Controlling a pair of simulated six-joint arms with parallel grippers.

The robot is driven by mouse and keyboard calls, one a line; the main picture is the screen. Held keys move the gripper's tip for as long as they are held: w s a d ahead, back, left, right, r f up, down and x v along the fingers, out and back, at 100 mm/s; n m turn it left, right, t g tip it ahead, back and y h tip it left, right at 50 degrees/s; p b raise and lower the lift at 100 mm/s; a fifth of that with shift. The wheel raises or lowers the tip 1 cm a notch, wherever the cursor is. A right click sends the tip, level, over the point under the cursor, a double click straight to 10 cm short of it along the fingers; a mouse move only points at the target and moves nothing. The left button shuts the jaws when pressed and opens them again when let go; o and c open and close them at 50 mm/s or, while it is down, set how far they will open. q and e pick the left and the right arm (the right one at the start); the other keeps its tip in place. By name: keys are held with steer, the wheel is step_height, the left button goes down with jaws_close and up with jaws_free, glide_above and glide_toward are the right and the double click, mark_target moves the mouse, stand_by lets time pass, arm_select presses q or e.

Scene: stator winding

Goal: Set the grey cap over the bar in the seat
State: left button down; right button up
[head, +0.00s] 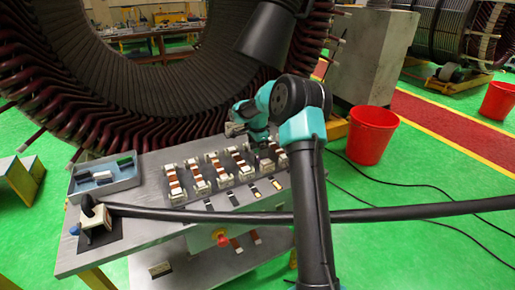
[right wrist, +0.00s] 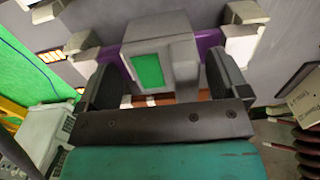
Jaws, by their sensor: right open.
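The grey cap (right wrist: 160,48) with a green face is between my right gripper's two dark fingers in the right wrist view. My right gripper (right wrist: 160,82) is open, with one finger at each side of the cap. A purple bar (right wrist: 209,41) shows on both sides of the cap, which covers its middle; whether the cap is pressed fully down is hidden. Pale seat blocks (right wrist: 245,42) flank the bar. In the head view, my right gripper (head: 262,141) is at the right end of the row of seats, and the arm hides much of it. My left gripper is not in view.
Several pale seats with copper-coloured bars (head: 200,183) stand on the grey table (head: 150,254). A grey tray (head: 128,184) of small blocks is at the left. A thick black cable (head: 420,211) crosses the front. The large stator (head: 110,80) rises behind.

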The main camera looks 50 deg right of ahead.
step_height(320, 180, up, 18)
steer(key=shift+f, duration=0.25)
stand_by(0.6)
